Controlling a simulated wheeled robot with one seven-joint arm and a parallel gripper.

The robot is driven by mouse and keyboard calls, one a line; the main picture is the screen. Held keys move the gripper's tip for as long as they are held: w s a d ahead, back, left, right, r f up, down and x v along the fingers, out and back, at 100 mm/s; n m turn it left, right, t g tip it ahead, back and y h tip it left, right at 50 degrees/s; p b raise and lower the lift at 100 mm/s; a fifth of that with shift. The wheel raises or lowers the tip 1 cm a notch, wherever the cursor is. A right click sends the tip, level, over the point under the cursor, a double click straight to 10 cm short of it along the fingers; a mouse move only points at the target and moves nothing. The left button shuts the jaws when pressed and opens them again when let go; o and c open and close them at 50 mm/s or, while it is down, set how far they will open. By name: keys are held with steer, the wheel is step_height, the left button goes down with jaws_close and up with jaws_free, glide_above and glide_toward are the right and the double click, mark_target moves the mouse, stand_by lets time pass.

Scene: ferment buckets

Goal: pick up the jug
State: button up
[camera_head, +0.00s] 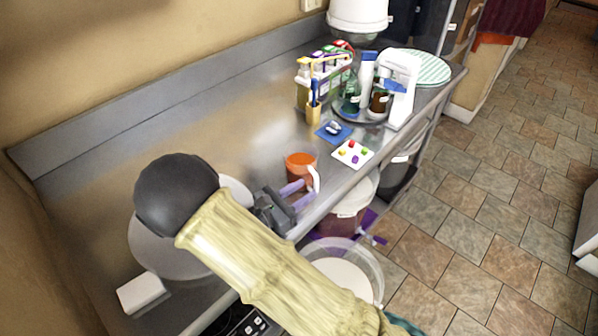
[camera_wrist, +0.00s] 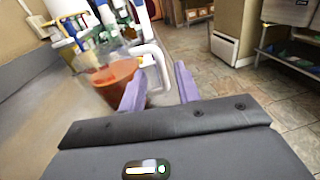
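The jug (camera_head: 300,168) holds orange-red liquid and stands upright on the metal counter, near its front edge. Its white handle (camera_head: 314,179) faces the front edge. In the wrist view the jug (camera_wrist: 108,75) is just ahead and left, with its white handle (camera_wrist: 152,65) between the directions of my two fingers. My gripper (camera_head: 297,194) has its purple fingers spread apart beside the jug, on the handle side. The fingers (camera_wrist: 160,88) also show open in the wrist view, with the left one overlapping the jug's side. Whether they touch the handle I cannot tell.
A white card with coloured pieces (camera_head: 353,153) and a blue mat (camera_head: 333,131) lie beyond the jug. Bottles, a spray bottle and a round tray (camera_head: 345,112) stand farther back. A white block (camera_head: 141,292) is at the near left. Buckets (camera_head: 345,268) stand below the counter's edge.

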mark_target(317, 181)
steer(key=shift+p+x, duration=0.5)
steer(key=shift+x, duration=2.15)
jaws_close()
